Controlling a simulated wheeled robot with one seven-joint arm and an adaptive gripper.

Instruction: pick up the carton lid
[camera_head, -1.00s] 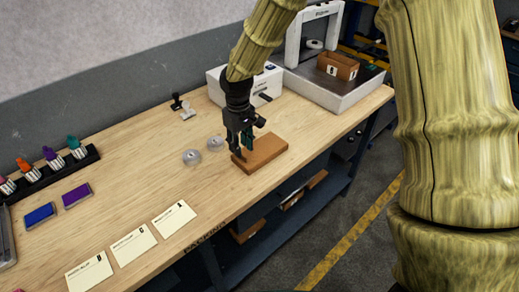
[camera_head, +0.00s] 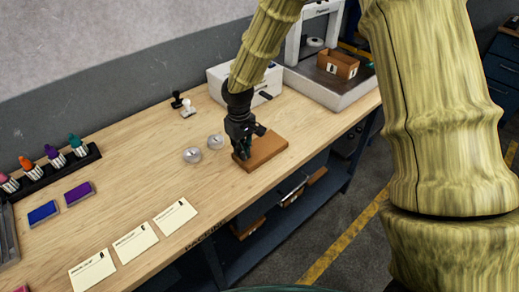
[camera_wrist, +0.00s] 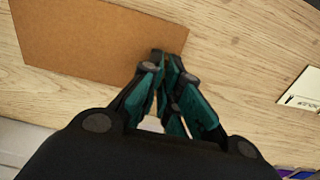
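The carton lid (camera_head: 266,149) is a flat brown rectangular piece lying on the wooden bench. It also shows in the wrist view (camera_wrist: 95,38), at the upper left. My gripper (camera_head: 243,157) points down at the lid's left end. In the wrist view my gripper's teal-padded fingers (camera_wrist: 166,60) are closed together with the lid's near-right edge between their tips. One finger lies over the lid and the other is just outside it. The fingertips hide that bit of edge. The lid appears to rest on the bench.
Two clear round discs (camera_head: 203,149) lie left of my gripper. A white box-shaped device (camera_head: 243,82) and a machine with a small open carton (camera_head: 338,64) stand behind. Three cards (camera_head: 135,242) lie along the front edge. Bare wood lies between them and the ink pads (camera_head: 60,204).

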